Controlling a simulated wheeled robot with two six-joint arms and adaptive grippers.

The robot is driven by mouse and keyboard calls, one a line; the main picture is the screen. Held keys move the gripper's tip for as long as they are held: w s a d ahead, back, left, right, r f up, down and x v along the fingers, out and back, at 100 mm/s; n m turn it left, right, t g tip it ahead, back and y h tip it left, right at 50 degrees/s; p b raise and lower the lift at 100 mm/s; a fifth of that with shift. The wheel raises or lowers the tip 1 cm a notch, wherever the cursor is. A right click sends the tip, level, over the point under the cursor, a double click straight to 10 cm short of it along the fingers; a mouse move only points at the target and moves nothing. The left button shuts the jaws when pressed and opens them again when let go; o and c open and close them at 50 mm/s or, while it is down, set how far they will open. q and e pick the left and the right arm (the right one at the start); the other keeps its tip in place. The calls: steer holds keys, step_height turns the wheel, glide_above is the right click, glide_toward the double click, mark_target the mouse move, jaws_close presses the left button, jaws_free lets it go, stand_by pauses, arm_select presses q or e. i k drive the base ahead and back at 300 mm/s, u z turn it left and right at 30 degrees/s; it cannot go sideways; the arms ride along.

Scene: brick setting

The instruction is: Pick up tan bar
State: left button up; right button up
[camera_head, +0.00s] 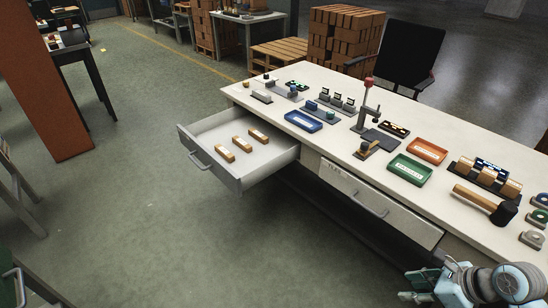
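Three tan bars with pale labels lie in the open drawer (205,128) under the white table: one at the left (224,153), one in the middle (241,144), one at the right (258,136). They lie apart, roughly parallel to one another. My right gripper (408,286) is at the bottom right, in front of the table and far from the drawer. Its fingers look spread apart, with nothing seen between them. My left gripper is not in view.
The white tabletop (330,150) carries a blue tray (304,121), a green tray (409,170), an orange tray (428,151), a small press (367,105) and a mallet (485,203). A shut drawer (353,190) is right of the open one. The floor in front is clear.

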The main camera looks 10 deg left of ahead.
mark_target(240, 143)
steer(key=u, duration=0.7)
steer(key=i, duration=0.55)
steer(key=u, duration=1.1)
steer(key=i, duration=1.85)
steer(key=z, duration=1.25)
steer(key=i, duration=0.45)
steer(key=z, duration=0.55)
